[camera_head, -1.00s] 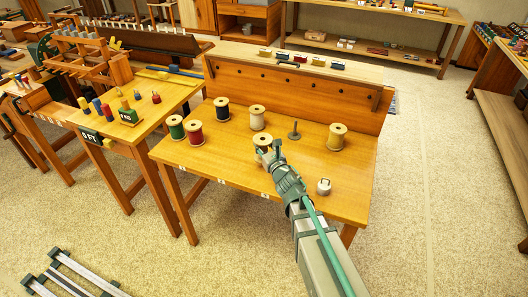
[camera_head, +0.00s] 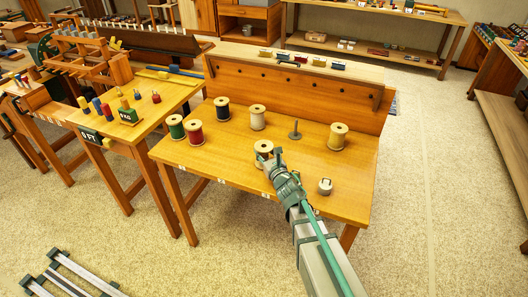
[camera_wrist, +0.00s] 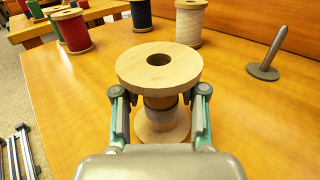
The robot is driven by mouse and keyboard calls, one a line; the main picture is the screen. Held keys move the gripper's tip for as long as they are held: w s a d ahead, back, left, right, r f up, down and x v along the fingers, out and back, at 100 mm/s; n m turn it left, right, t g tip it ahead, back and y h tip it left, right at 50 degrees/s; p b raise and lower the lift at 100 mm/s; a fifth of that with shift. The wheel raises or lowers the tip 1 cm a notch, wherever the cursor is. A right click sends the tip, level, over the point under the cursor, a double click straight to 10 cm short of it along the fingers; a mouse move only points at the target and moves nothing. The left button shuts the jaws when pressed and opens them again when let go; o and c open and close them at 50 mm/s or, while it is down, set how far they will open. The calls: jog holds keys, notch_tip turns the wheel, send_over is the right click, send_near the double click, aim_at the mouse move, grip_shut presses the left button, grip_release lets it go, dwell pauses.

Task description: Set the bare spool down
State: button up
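The bare spool (camera_head: 263,147) is pale wood with a wide round flange and a hole in its top. It is upright over the front part of the table (camera_head: 225,158). In the wrist view the spool (camera_wrist: 160,66) stands between the fingers of my gripper (camera_wrist: 160,103), which reach in under its upper flange. My gripper (camera_head: 272,158) appears shut on the core, though the flange hides the fingertips. The lower flange is at or very close to the tabletop; I cannot tell whether it touches.
Behind stand green, red, black and cream wound spools (camera_head: 257,117), a grey upright peg on a round base (camera_head: 295,130) and another pale spool (camera_head: 338,136). A small white-grey object (camera_head: 325,186) sits to the right of my gripper. The tabletop between them is clear.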

jog(key=shift+o, duration=1.1)
jog(key=shift+r+p, duration=0.2)
jog(key=shift+p, duration=0.1)
jog(key=b+v, duration=0.3)
jog(key=v, duration=0.6)
jog(key=shift+s+d+f, duration=0.15)
jog(key=shift+s+f, duration=0.05)
jog(key=shift+s, duration=0.15)
jog(key=shift+w+r+p, duration=0.15)
jog(key=shift+r+p, duration=0.3)
jog(key=shift+p, duration=0.7)
jog(key=s+p, duration=0.1)
jog(key=p, duration=0.3)
jog(key=shift+s+d+f+p, duration=0.1)
jog(key=shift+d+p, duration=0.1)
jog(key=shift+p, duration=0.1)
jog(key=p, duration=0.1)
jog(key=s+p, duration=0.1)
jog(key=p, duration=0.1)
jog(key=shift+d+f, duration=0.15)
jog(key=shift+d, duration=0.2)
jog(key=shift+f, duration=0.1)
